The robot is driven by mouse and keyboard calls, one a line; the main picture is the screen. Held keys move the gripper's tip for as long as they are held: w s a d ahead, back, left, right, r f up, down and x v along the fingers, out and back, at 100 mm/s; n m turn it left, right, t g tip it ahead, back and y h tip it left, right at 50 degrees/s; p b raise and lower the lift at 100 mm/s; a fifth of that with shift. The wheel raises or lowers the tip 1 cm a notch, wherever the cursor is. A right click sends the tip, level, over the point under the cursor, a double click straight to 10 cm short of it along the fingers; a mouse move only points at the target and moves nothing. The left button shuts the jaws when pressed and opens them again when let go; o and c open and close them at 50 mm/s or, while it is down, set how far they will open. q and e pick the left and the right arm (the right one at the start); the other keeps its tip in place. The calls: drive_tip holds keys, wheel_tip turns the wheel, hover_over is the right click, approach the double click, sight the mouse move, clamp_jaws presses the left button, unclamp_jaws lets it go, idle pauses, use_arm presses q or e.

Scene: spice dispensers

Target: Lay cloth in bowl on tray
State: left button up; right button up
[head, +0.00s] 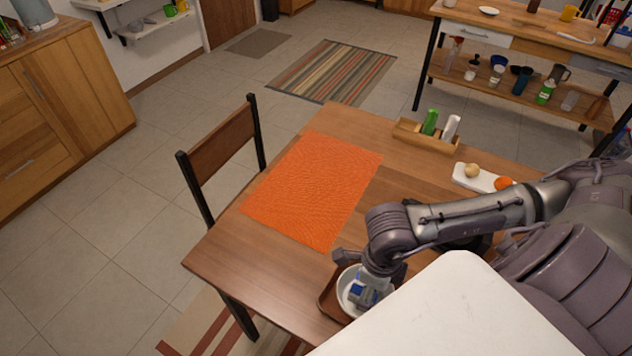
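A white bowl (344,285) stands on a brown tray (326,298) at the table's front edge. A small blue and white cloth (362,294) shows inside the bowl's rim, directly below my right gripper (368,272). My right arm reaches in from the right, with the gripper pointing down over the bowl. The wrist and hand hide the fingertips and part of the bowl. I cannot tell whether the fingers grip the cloth. The tray's right side is hidden behind my body. My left gripper is not in view.
An orange placemat (315,190) lies bare on the wooden table (400,165). Behind it, a wooden caddy (425,137) holds a green and a white dispenser. A white board (478,179) with food lies to the right. A chair (222,150) stands at the left edge.

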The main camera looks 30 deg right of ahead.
drive_tip(key=shift+f+b, duration=0.45)
drive_tip(key=shift+f, duration=0.05)
drive_tip(key=shift+r, duration=0.1)
drive_tip(key=o, duration=1)
